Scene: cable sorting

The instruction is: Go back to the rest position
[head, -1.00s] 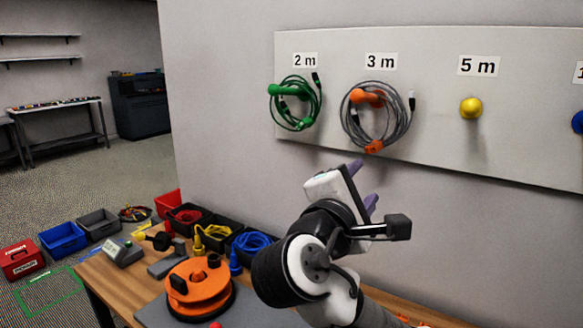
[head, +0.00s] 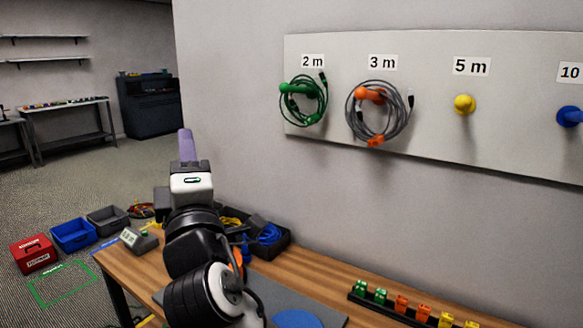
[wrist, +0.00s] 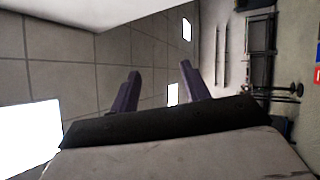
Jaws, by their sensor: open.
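My gripper (head: 187,147) is raised above the left part of the wooden workbench (head: 325,275), pointing upward, away from the pegboard. In the wrist view its two purple fingers (wrist: 157,90) stand apart with nothing between them, with the ceiling and far wall behind. On the wall board (head: 430,125), a green cable coil (head: 303,100) hangs on the 2 m peg. A grey cable coil (head: 379,112) with an orange tie hangs on the 3 m peg. The yellow 5 m peg (head: 465,104) and the blue 10 m peg (head: 569,117) are bare.
A blue cable (head: 269,235) lies in a black bin behind my arm. Blue (head: 73,236), grey (head: 108,221) and red (head: 33,254) boxes lie left of the bench. My arm hides part of the bench.

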